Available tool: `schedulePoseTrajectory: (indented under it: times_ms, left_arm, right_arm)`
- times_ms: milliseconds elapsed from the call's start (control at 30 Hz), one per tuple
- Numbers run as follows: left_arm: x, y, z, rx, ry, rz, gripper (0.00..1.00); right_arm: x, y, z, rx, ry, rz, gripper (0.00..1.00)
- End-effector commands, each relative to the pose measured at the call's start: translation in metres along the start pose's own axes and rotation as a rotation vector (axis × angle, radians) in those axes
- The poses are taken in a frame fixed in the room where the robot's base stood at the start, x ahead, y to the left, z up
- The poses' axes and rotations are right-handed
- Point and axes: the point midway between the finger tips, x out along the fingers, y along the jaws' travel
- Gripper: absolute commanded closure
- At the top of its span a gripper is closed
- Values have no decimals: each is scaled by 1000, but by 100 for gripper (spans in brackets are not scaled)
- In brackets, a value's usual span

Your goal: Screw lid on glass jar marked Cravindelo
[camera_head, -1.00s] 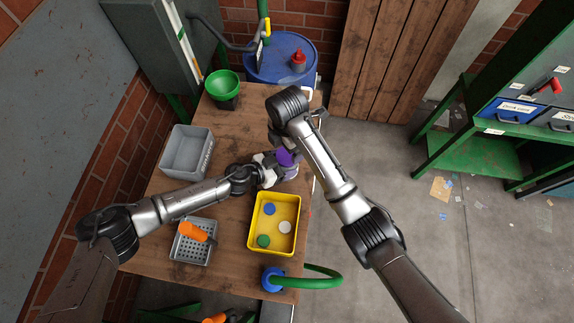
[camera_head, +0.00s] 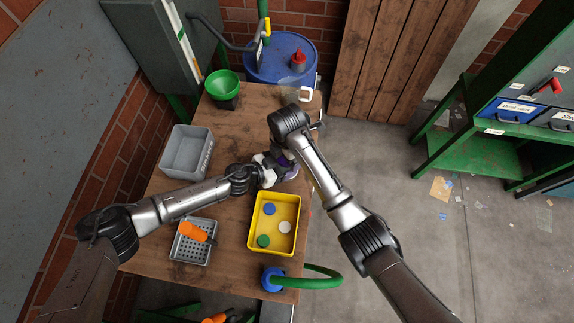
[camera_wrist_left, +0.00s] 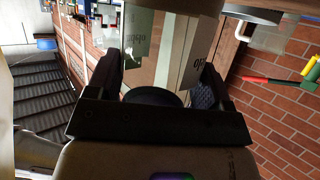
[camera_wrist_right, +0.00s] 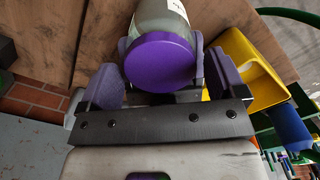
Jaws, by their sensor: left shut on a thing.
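The glass jar (camera_head: 292,173) stands upright on the table, partly hidden by my arms. In the left wrist view the clear jar (camera_wrist_left: 142,58) is between my left fingers, with a pale label whose full name is not readable. My left gripper (camera_head: 268,171) is shut on the jar from the left. A purple lid (camera_wrist_right: 163,62) sits over the jar's mouth in the right wrist view. My right gripper (camera_wrist_right: 162,78) has a finger on each side of the lid; whether they press on it cannot be told. How far the lid is screwed on does not show.
A yellow tray (camera_head: 253,236) holds blue, white and green discs. A grey bin (camera_head: 171,160), a grey perforated basket (camera_head: 182,254) with an orange-handled thing and a green funnel (camera_head: 222,84) are on the table. A clear vessel with a white handle (camera_head: 305,95) stands at the back.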

Motion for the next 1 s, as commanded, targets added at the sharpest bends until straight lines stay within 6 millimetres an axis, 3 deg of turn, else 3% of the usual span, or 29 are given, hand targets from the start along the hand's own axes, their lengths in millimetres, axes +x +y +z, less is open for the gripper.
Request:
schedulePoseTrajectory:
  times_ms: [67, 500, 767, 1000]
  left_arm:
    - [0, 0, 0, 0, 0, 0, 92]
    - [0, 0, 0, 0, 0, 0, 92]
    - [0, 0, 0, 0, 0, 0, 92]
    - [0, 0, 0, 0, 0, 1, 92]
  right_arm:
    - [0, 0, 0, 0, 0, 0, 18]
    - [0, 0, 0, 0, 0, 0, 59]
    - [0, 0, 0, 36, 0, 1, 61]
    - [0, 0, 0, 411, 1, 1, 61]
